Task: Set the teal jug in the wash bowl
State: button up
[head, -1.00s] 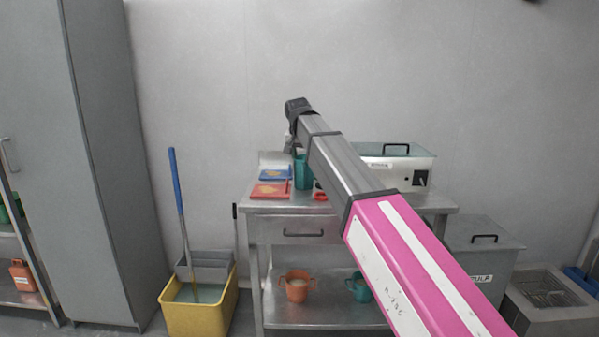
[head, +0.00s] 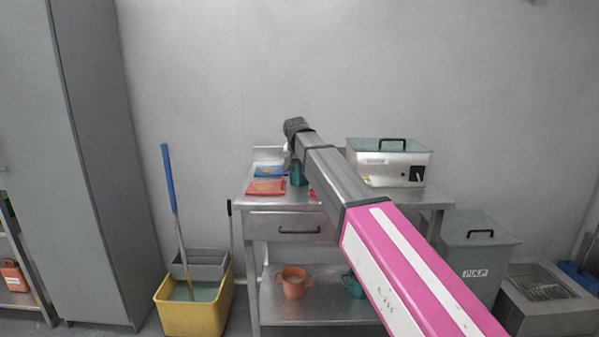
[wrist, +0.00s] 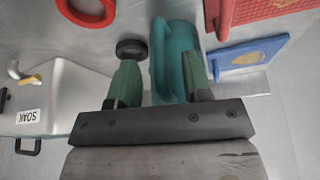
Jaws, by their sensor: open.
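A teal jug (head: 298,176) stands on the metal worktable, partly hidden behind my arm. In the wrist view the teal jug (wrist: 178,45) lies just ahead of and between the fingers, with its handle towards the left finger. My gripper (wrist: 160,72) is open, its green fingers close around the near part of the jug; whether they touch it I cannot tell. In the head view my gripper (head: 290,162) is small and dark above the jug. I cannot make out for certain which vessel is the wash bowl.
A lidded metal box (head: 390,165), labelled SOAK in the wrist view (wrist: 62,100), stands to the right. An orange cup (head: 294,283) and another teal vessel (head: 352,284) are on the lower shelf. A yellow mop bucket (head: 195,308) stands left.

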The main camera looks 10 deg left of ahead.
jog(key=shift+x, duration=0.85)
grip_shut()
jog(key=shift+r, duration=0.15)
